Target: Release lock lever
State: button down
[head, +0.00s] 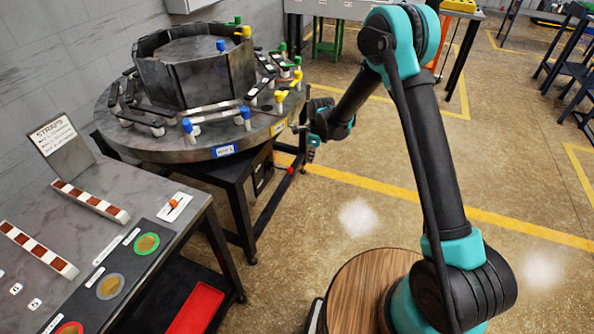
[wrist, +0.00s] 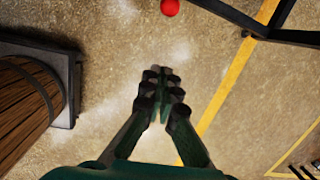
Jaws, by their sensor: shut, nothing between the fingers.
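A red ball knob (head: 291,170), which looks like the end of the lock lever, sticks out under the right edge of the round metal table (head: 172,148). A red ball also shows at the top edge of the wrist view (wrist: 170,7). The lever's shaft is mostly hidden under the table. My gripper (head: 313,150) is beside the table's right rim, a little above and right of the knob, and apart from it. In the wrist view my gripper (wrist: 162,78) has its fingers together, with nothing between them, over bare floor.
The round table carries a dark faceted ring (head: 200,75) and several clamps with blue, green and yellow knobs. A workbench (head: 130,205) with a straps sign (head: 60,140) stands at the left. Dark frame legs (head: 243,215) stand below the table. The floor to the right is open.

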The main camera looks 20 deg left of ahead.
jog(key=a+f, duration=0.6)
jog(key=f, duration=0.3)
dwell(0.4)
